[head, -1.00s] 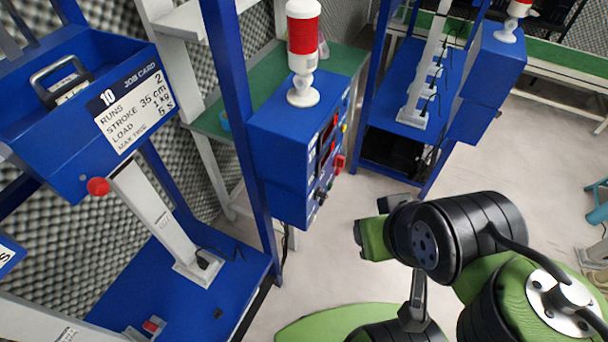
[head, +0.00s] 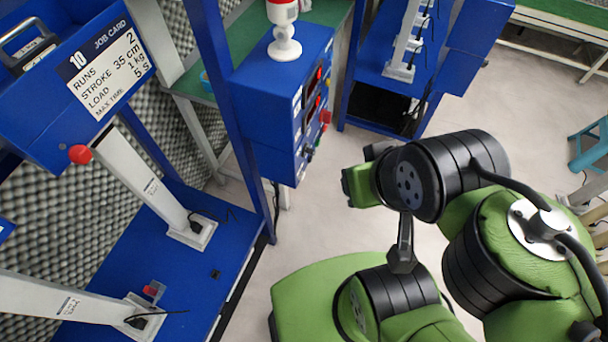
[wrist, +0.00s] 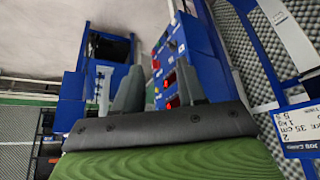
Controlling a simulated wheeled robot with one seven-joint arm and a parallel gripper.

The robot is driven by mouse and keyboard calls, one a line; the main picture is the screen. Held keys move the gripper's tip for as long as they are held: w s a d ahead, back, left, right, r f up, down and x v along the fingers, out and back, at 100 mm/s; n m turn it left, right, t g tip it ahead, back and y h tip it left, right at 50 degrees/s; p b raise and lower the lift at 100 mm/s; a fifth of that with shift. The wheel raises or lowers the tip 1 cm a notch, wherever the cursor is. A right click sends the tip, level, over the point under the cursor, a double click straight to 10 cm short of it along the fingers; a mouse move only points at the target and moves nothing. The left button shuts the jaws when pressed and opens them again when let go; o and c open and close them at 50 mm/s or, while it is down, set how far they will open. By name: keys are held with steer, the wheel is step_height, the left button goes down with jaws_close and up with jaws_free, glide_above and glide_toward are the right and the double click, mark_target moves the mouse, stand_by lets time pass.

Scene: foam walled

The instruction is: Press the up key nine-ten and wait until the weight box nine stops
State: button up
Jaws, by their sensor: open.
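The blue control box (head: 283,95) stands on the post left of centre in the head view. The labels are too small to tell which is the up key nine-ten. In the wrist view the control face (wrist: 178,65) shows sideways, beyond the fingers. My gripper (wrist: 158,92) is open and empty, apart from the keys. In the head view its fingers are mostly hidden behind my wrist. A blue box with a handle (head: 28,45) bears job card 10 (head: 103,62); weight box nine is not identifiable.
A red and white lamp (head: 284,30) stands on the control box. Grey columns (head: 150,180) rise from a blue base (head: 180,270) at left. Another blue rack (head: 402,80) stands behind. Pale floor (head: 325,215) lies open between the control box and my arm.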

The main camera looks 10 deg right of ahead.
steer(key=shift+c, duration=0.4)
jaws_close()
stand_by(1.3)
